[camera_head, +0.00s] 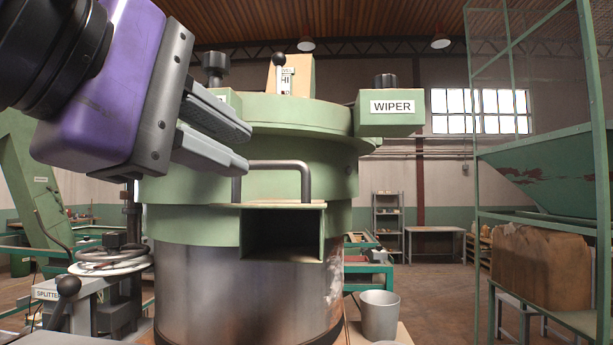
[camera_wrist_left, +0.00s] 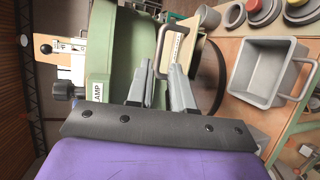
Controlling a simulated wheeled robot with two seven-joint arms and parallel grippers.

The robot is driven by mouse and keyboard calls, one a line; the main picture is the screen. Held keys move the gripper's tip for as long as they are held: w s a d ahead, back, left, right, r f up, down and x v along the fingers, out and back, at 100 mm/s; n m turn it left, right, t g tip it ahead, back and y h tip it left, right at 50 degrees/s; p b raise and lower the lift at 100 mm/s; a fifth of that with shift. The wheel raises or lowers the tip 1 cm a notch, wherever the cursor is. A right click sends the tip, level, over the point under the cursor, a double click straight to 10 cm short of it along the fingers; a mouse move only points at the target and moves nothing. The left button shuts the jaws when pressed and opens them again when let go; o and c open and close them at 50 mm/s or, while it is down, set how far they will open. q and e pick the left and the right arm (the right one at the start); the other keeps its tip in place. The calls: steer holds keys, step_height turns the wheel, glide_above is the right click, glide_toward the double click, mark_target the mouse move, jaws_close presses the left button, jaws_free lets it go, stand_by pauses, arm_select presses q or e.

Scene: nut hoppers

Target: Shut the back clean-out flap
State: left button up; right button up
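A squat green drum with a bare metal lower part (camera_head: 240,290) stands in front of me. Its front has a dark rectangular opening (camera_head: 282,235). A flap (camera_head: 282,205) sticks out above the opening, seen nearly edge-on, so it stands open. A grey loop handle (camera_head: 278,164) rises from it. The wrist view shows the labelled flap face (camera_wrist_left: 173,50) and the handle (camera_wrist_left: 158,48). My left gripper (camera_head: 245,148) is at the drum's upper left, beside the handle. Its fingers (camera_wrist_left: 162,80) are apart, with the handle just beyond their tips; contact is unclear. My right gripper is out of view.
A box marked WIPER (camera_head: 390,113) juts from the drum's upper right. A grey cup (camera_head: 379,315) stands at the lower right. A splitter unit with a handwheel (camera_head: 110,260) is at left. A green frame (camera_head: 475,180) stands at right. The wrist view shows a grey bin (camera_wrist_left: 265,72).

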mark_target(273, 163)
arm_select(q)
steer(key=shift+w+r, duration=0.15)
steer(key=shift+w, duration=0.1)
steer(key=shift+w+d+f+p, duration=0.2)
steer(key=shift+w+d+p, duration=0.75)
steer(key=shift+d+p, duration=0.15)
steer(key=x, duration=0.4)
steer(key=p+x, duration=0.1)
steer(key=x, duration=0.1)
steer(key=shift+w+a+f, duration=0.15)
steer(key=shift+w+a, duration=0.1)
steer(key=shift+w, duration=0.1)
steer(key=shift+s, duration=0.55)
steer(key=shift+w, duration=0.1)
jaws_close()
